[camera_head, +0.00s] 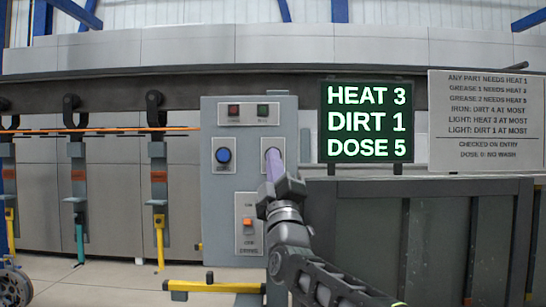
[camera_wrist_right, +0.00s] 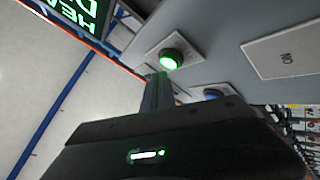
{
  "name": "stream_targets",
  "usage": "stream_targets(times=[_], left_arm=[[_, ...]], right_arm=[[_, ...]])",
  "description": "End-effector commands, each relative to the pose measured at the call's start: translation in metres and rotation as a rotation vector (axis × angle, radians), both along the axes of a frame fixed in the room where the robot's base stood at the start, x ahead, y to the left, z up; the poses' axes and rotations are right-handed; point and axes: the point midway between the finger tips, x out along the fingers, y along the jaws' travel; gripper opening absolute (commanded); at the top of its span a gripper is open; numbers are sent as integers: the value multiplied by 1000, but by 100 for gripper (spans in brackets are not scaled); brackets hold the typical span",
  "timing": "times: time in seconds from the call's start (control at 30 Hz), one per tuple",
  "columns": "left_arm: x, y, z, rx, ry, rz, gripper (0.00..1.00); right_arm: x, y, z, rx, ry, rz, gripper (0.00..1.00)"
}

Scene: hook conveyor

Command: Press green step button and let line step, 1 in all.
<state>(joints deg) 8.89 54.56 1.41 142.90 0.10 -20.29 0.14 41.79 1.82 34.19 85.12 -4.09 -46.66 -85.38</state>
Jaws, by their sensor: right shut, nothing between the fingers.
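The grey control panel (camera_head: 213,185) stands upright in the middle of the head view. The green step button (camera_wrist_right: 170,58) is lit on its white plate in the right wrist view; in the head view my right gripper hides it. My right gripper (camera_head: 273,163) is shut and empty, pointing at that plate. Its narrow fingers also show in the right wrist view (camera_wrist_right: 157,92), close beside the green button. I cannot tell if they touch it. My left gripper is not in view.
A blue button (camera_head: 223,155) sits left of the gripper, and an orange switch (camera_head: 248,222) below. The display (camera_head: 367,122) reads HEAT 3, DIRT 1, DOSE 5. A rules sign (camera_head: 485,120) stands right. Several hooks (camera_head: 155,110) with hanging parts are at left. A yellow rail (camera_head: 215,287) is low in front.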

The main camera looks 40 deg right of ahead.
Motion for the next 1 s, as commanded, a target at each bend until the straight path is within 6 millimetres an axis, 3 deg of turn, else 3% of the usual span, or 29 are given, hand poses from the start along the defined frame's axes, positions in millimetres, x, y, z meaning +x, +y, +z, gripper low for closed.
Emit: stream_targets(times=[1.0], left_arm=[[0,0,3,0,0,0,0]], right_arm=[[9,-7,1,0,0,0,0]])
